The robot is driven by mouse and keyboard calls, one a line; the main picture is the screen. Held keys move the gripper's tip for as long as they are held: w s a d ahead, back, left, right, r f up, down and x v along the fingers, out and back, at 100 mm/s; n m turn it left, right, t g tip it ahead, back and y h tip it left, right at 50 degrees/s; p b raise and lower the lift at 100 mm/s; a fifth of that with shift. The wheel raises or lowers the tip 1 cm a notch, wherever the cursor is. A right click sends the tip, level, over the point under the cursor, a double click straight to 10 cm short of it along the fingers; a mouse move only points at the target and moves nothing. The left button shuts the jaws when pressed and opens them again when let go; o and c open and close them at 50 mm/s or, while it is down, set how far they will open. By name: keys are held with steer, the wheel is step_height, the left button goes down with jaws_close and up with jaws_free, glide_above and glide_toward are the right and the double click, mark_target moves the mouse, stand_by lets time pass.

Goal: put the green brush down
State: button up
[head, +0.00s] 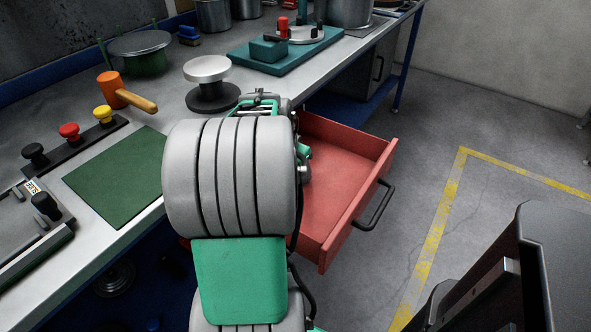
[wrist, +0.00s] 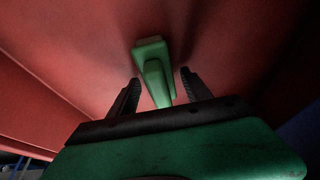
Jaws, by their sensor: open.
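The green brush (wrist: 151,52) shows in the wrist view against the red inside of the drawer, with its handle pointing back toward my gripper (wrist: 159,80). My gripper is open, one dark finger on each side of the handle, with a gap showing on both sides. The brush appears to lie on the drawer floor. In the head view the red drawer (head: 345,170) stands pulled out from under the bench, and my arm covers its left part. I cannot make out the brush for sure in that view.
The grey bench (head: 150,108) holds an orange mallet (head: 113,88), a green mat (head: 118,177), a row of coloured buttons (head: 70,132) and a round-topped stand (head: 208,72). The drawer's right part is bare. Open floor lies right of the drawer handle (head: 375,206).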

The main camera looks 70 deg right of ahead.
steer(key=shift+r, duration=0.1)
steer(key=shift+r, duration=0.3)
steer(key=p+v, duration=0.2)
steer(key=v, duration=0.9)
steer(key=shift+a+r, duration=0.15)
steer(key=shift+r, duration=0.15)
steer(key=shift+s, duration=0.1)
